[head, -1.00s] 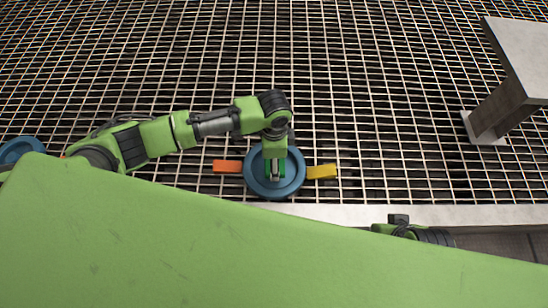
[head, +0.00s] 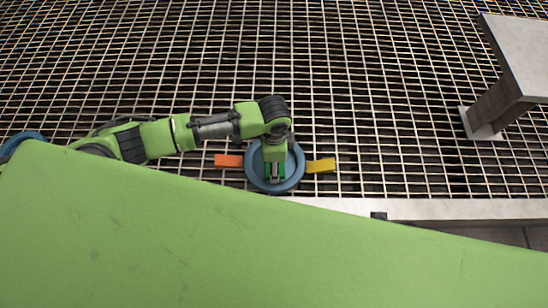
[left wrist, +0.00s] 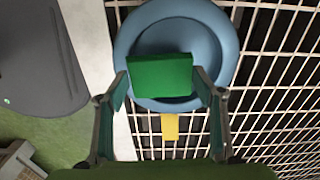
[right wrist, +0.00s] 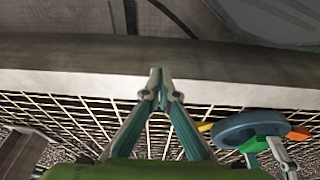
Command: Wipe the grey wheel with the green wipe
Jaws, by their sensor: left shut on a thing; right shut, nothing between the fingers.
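The wheel (head: 295,170) looks blue-grey, a round disc with a raised rim, lying flat on the grating. An orange tab (head: 228,161) sticks out on its left and a yellow tab (head: 321,165) on its right. My left gripper (head: 275,174) points down over the wheel's near part. In the left wrist view it is shut on the green wipe (left wrist: 160,76), a small block over the wheel's dished face (left wrist: 185,35); I cannot tell whether it touches. My right gripper (right wrist: 158,88) is shut and empty, apart from the wheel (right wrist: 248,124) in its wrist view.
A pale metal ledge (head: 430,208) edges the metal grating (head: 390,100). A grey post with a flat top (head: 490,107) stands at the right. Another blue round thing (head: 18,142) shows at the left edge. A large green surface fills the front of the head view.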

